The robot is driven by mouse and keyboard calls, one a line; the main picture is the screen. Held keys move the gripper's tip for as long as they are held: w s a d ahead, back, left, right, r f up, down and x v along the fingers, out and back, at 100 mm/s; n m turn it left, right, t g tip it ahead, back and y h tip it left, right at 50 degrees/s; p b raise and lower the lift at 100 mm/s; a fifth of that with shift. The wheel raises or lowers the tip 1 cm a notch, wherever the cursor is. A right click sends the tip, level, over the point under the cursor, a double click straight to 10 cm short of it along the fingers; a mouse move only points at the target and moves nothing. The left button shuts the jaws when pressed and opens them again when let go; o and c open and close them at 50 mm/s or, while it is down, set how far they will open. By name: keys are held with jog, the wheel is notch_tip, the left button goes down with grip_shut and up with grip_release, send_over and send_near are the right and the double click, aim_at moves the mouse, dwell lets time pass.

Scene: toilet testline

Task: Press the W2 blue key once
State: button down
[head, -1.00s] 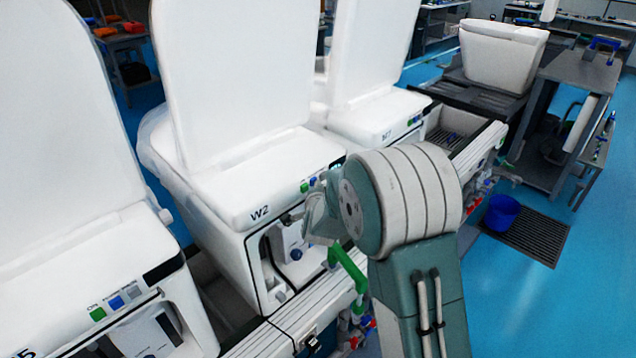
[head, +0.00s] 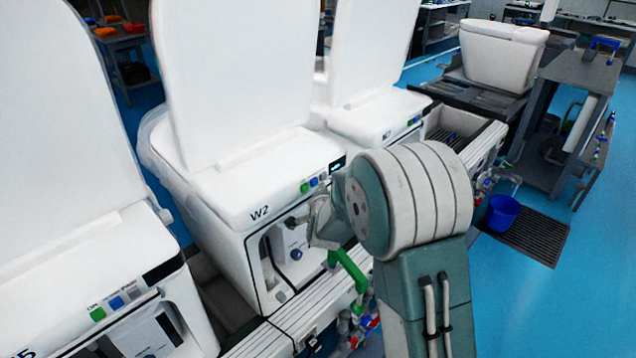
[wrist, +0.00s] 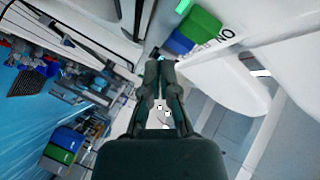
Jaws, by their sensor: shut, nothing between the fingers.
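The W2 unit (head: 235,205) is a white toilet with its lid up and a row of small keys on its front right edge. The W2 blue key (head: 314,182) sits just right of the green key (head: 304,187). In the wrist view a blue key (wrist: 180,42) and a green key (wrist: 200,22) show large beside an ON label, above and right of the fingertips. My gripper (wrist: 158,64) is shut and empty, apart from the blue key in the picture.
A neighbouring unit (head: 90,260) with its own green and blue keys stands at the left, and the W7 unit (head: 375,118) stands behind. A green handle (head: 349,268) and a white rail (head: 310,310) lie below W2. Blue floor is open at the right.

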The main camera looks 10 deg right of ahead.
jog(key=s+d, duration=0.1)
jog(key=s, duration=0.1)
jog(key=s+d, duration=0.2)
dwell(0.5)
dwell(0.6)
jog(key=s+a+r+n+g+y, duration=0.2)
jog(key=s+r+n+g, duration=0.3)
jog(key=s+r, duration=0.5)
jog(key=s+d+r+n+g, duration=0.1)
jog(key=s+n+g, duration=0.3)
jog(key=s, duration=2)
jog(key=n, duration=0.4)
jog(key=shift+s+d+r+g, duration=0.15)
jog(key=shift+s+r+g, duration=0.15)
jog(key=shift+s, duration=0.05)
